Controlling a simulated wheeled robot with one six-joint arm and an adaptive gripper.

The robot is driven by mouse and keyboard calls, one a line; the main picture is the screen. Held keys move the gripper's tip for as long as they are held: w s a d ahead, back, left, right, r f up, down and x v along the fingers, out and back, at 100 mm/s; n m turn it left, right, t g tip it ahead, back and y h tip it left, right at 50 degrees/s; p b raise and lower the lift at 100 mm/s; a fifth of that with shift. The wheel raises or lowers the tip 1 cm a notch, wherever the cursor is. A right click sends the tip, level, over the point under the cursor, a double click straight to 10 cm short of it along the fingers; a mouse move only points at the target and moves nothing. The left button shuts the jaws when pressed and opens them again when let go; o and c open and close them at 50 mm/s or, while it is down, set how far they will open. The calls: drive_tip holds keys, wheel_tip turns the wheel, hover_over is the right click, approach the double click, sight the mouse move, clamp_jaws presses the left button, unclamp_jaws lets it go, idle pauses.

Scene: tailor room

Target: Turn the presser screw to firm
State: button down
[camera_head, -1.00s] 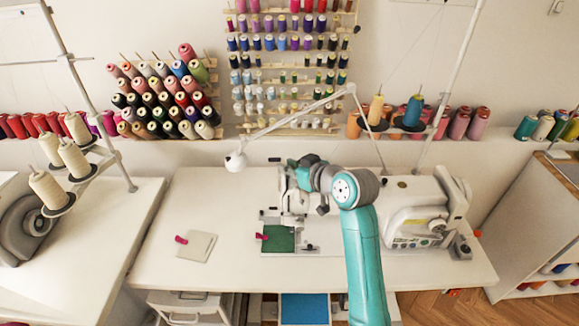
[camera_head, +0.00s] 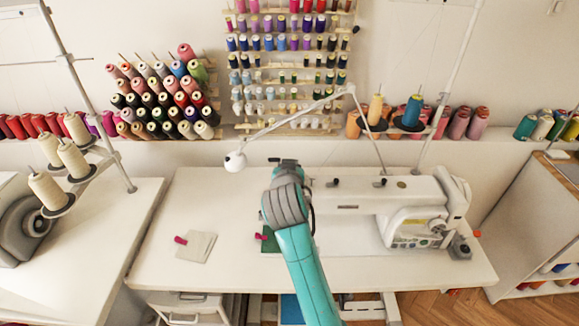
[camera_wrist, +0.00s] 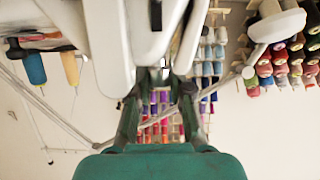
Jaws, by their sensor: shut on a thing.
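The white sewing machine (camera_head: 410,195) stands on the white table, its head end at the left behind my arm. In the wrist view, which is upside down, the white machine head (camera_wrist: 110,45) fills the top middle. My gripper (camera_wrist: 158,78) has its two dark fingers drawn together against the machine head, shut on the presser screw. The screw is mostly hidden between the fingertips, and its setting cannot be read. In the head view my wrist covers the gripping spot. A green cloth (camera_head: 268,241) lies under the machine head, partly covered by my arm.
A beige cloth (camera_head: 197,247) with a pink clip (camera_head: 181,240) lies on the table (camera_head: 160,270) to the left, with bare table around it. A white lamp (camera_head: 236,161) reaches over behind the machine. Thread racks (camera_head: 160,95) line the wall.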

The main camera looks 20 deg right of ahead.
drive_tip(key=shift+m+g+h, duration=0.6)
drive_tip(key=shift+m+h, duration=0.6)
drive_tip(key=shift+h, duration=0.1)
drive_tip(key=c, duration=1)
unclamp_jaws()
drive_tip(key=shift+c, duration=0.2)
drive_tip(key=v, duration=1.2)
drive_tip(key=shift+a, duration=0.15)
drive_tip(key=shift+w, duration=0.15)
